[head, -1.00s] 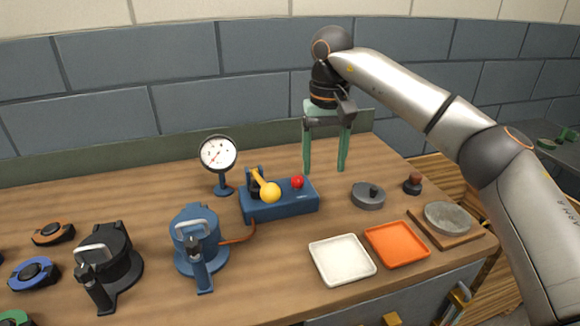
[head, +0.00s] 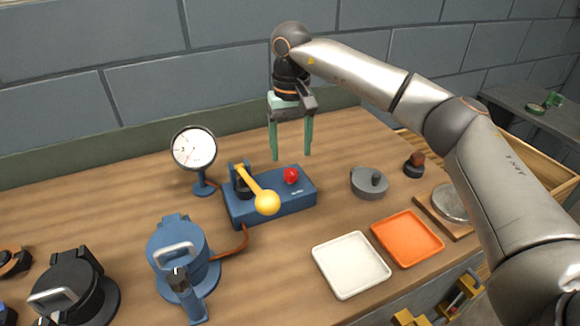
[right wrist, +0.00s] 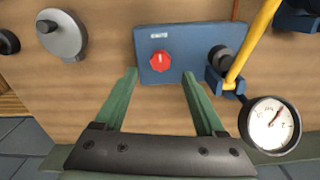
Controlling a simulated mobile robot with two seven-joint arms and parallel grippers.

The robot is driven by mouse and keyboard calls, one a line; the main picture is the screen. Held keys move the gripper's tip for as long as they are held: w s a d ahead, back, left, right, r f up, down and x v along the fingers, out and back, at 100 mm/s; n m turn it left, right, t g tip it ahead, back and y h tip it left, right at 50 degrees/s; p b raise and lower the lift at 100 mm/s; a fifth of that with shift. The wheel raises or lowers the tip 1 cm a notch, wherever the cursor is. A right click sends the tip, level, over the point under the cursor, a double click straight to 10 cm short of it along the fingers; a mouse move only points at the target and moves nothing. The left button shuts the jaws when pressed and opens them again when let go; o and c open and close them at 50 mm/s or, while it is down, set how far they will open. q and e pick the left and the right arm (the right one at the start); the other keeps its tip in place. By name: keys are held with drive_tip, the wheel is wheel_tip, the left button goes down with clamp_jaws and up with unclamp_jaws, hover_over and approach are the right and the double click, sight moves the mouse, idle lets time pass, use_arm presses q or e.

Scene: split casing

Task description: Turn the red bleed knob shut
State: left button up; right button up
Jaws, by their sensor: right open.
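The red bleed knob (head: 291,176) sits on top of the blue pump block (head: 290,200), toward its right end. My right gripper (head: 291,156) hangs with its green fingers pointing down, behind and above the knob, apart from it. It is open and empty. In the right wrist view the red knob (right wrist: 160,58) shows a pale mark and lies ahead of the gap between the fingers (right wrist: 158,76). A yellow-ended lever (head: 266,201) leans from the block's left part. My left gripper is not in view.
A dial gauge (head: 194,148) stands left of the block. A blue lidded canister (head: 180,250) is joined by an orange hose. A grey weight (head: 366,185), white tray (head: 350,264) and orange tray (head: 408,238) lie to the right. Bare wood lies behind the block.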

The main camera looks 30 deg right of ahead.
sight(291, 171)
wheel_tip(291, 171, down, 6)
drive_tip(key=shift+r, duration=0.1)
drive_tip(key=shift+c, duration=0.4)
clamp_jaws()
idle(0.3)
